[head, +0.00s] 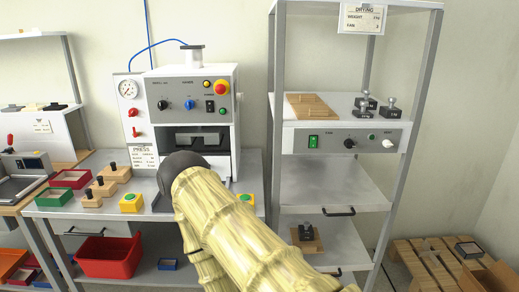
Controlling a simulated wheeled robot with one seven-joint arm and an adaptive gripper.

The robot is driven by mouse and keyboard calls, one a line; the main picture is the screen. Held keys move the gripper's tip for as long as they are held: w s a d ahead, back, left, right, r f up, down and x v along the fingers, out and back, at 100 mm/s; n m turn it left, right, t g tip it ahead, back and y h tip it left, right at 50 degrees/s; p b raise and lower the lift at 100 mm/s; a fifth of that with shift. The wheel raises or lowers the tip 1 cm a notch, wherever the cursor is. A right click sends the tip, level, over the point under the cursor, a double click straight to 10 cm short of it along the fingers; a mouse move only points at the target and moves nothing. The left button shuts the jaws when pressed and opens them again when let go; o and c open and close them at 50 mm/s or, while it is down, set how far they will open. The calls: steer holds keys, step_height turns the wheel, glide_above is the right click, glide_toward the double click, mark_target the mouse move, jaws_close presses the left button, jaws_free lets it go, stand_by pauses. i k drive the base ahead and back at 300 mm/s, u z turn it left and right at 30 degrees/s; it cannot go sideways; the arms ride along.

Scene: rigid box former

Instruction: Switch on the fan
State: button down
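The drying rack (277,70) stands right of centre, with a sign (360,18) reading DRYING, WEIGHT and FAN. Below its upper shelf runs a grey control panel (330,142). On the panel are a green rocker switch (313,141), a black knob (349,143), a small green button or lamp (371,136) and a white knob (388,143). The panel's small lettering is too small to read surely, and the switch position cannot be told. My pale ribbed arm rises from the bottom centre, its dark rounded end before the press. My gripper's fingers do not show.
The press (190,95) stands on the table left of the rack, partly behind my arm. Weights (367,105) and a wooden board (312,106) sit on the rack's upper shelf. A red bin (108,258) is below the table; a pallet (440,265) lies right. Space before the panel looks clear.

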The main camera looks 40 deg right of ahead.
mark_target(313, 138)
steer(key=u, duration=0.3)
steer(key=k, duration=1)
steer(key=z, duration=0.95)
steer(key=i, duration=0.5)
steer(key=z, duration=0.15)
